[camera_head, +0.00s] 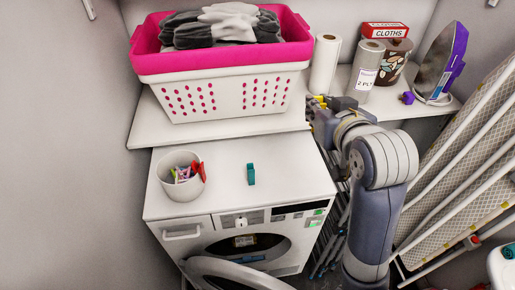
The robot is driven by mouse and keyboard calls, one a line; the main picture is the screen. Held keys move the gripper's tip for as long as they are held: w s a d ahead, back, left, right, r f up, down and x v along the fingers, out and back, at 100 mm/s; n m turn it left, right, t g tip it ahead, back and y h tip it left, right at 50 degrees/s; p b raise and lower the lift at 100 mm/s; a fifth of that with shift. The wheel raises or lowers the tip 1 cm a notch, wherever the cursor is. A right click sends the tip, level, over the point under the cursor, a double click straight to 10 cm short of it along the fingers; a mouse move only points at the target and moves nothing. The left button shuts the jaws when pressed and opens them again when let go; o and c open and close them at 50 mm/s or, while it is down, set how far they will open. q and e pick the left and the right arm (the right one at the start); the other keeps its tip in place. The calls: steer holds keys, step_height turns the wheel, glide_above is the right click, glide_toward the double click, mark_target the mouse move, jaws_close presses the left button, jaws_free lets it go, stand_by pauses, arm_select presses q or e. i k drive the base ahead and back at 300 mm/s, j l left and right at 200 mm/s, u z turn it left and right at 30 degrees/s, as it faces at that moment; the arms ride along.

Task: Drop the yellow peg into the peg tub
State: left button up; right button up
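The peg tub (179,188) is a pale round pot on the left of the dryer top, upright, with red, pink and green pegs inside. My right arm comes up from the lower right. I see no clear yellow peg elsewhere. My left gripper is not in view.
A teal peg-like item (251,174) lies on the dryer top (290,185), which is otherwise clear right of the tub. A pink and white laundry basket (222,92) stands behind. The dryer door (225,272) hangs open. An iron (437,70) and ironing board (465,150) are at right.

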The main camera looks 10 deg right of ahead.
mark_target(179, 170)
steer(key=l+u, duration=0.1)
steer(key=u, duration=0.3)
steer(key=k+u, duration=0.1)
steer(key=u, duration=0.25)
steer(key=l+u, duration=0.1)
steer(key=u, duration=0.3)
steer(key=k+l, duration=0.1)
steer(key=k, duration=0.15)
